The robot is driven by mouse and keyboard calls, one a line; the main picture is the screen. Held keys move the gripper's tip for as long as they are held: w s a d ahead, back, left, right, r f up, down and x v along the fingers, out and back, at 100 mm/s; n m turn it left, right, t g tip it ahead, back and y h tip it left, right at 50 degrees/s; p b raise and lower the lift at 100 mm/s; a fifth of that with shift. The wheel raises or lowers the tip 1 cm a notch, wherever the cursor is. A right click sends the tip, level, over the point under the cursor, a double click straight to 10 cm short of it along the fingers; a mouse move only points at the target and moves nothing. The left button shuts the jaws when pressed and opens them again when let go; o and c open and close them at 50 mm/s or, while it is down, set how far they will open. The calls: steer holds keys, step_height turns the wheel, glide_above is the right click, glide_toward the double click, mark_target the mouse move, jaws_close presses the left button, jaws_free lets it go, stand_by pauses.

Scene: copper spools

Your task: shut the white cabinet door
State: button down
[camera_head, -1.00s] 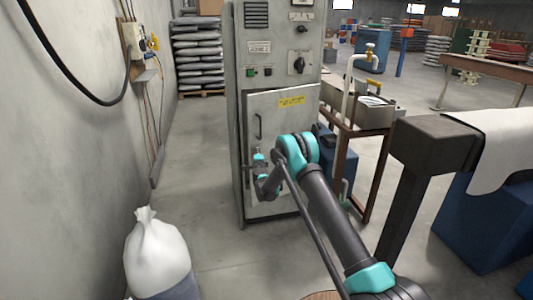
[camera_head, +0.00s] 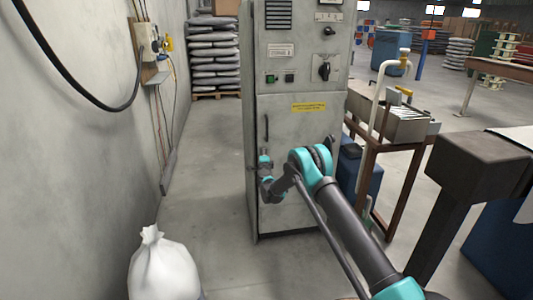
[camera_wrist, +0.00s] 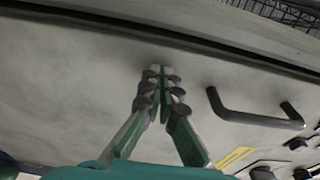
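The white cabinet (camera_head: 300,50) stands upright ahead. Its lower door (camera_head: 310,135) bears a yellow label and a dark bar handle (camera_head: 266,128) near its left edge. The door looks flush or nearly flush with the front in the head view; whether it is latched I cannot tell. My gripper (camera_wrist: 162,68) has its fingertips together with nothing between them. They are at the door's pale face (camera_wrist: 70,85), beside the handle (camera_wrist: 255,115) in the wrist view; contact is unclear. A dark seam runs along the door's edge there. In the head view my wrist hides part of the door's lower left.
A white sack (camera_head: 162,268) stands on the floor at lower left. A rack with a metal bin (camera_head: 400,125) and a white pipe is right of the cabinet. A dark steel frame (camera_head: 480,160) stands at far right. The floor between wall and cabinet is clear.

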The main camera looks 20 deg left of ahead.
steer(key=shift+w+a+r, duration=0.1)
steer(key=shift+w+r, duration=0.4)
steer(key=shift+w, duration=0.25)
steer(key=f+v, duration=0.1)
steer(key=v, duration=1.2)
steer(key=s+d+r+n+g+y, duration=0.1)
steer(key=d+r+n+y, duration=0.15)
steer(key=r, duration=0.45)
steer(key=d+r+n+y, duration=0.1)
steer(key=d+r+n, duration=0.3)
steer(key=r, duration=0.3)
steer(key=s+d+r+n+g, duration=0.3)
steer(key=s+d+r+n, duration=0.25)
steer(key=s+d, duration=0.4)
steer(key=s+d+f+n+g+h, duration=0.1)
steer(key=s+d+f+g+h, duration=0.2)
steer(key=s+d, duration=0.8)
steer(key=s+d+f+g+h, duration=0.2)
steer(key=s+d+f, duration=0.3)
steer(key=s+d, duration=0.7)
steer(key=s+d+f+n+g+h, duration=0.1)
steer(key=s+d+f+g+h, duration=0.2)
steer(key=s+d, duration=0.8)
steer(key=s+f+g, duration=0.1)
steer(key=s, duration=0.2)
steer(key=shift+s+d+f+n+h, duration=0.25)
steer(key=shift+s+f+n+h, duration=0.05)
steer(key=shift+f+h, duration=0.05)
steer(key=c, duration=2.2)
jaws_free()
